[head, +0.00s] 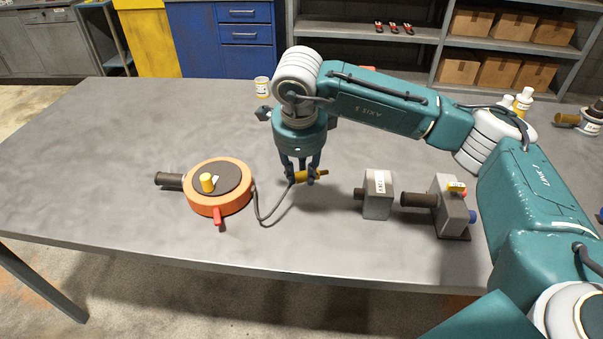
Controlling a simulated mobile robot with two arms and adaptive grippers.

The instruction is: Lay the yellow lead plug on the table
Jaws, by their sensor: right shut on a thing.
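The yellow lead plug (319,174) is a small yellow cylinder with a dark cable running from it. My right gripper (304,174) points down and is shut on the plug over the middle of the table. The plug lies roughly level in the fingers, close to the tabletop; I cannot tell whether it touches. The cable curves down to the left to a round orange unit (207,206) with a dark top, a yellow knob and a red lever. The grey table (120,140) lies under all of this. My left gripper does not show.
A grey block (378,207) with a label and a larger grey housing (459,219) with a dark cylinder stand right of the plug. A small labelled jar (262,87) stands at the back. The table's left side is clear. Shelves with boxes (497,72) stand behind.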

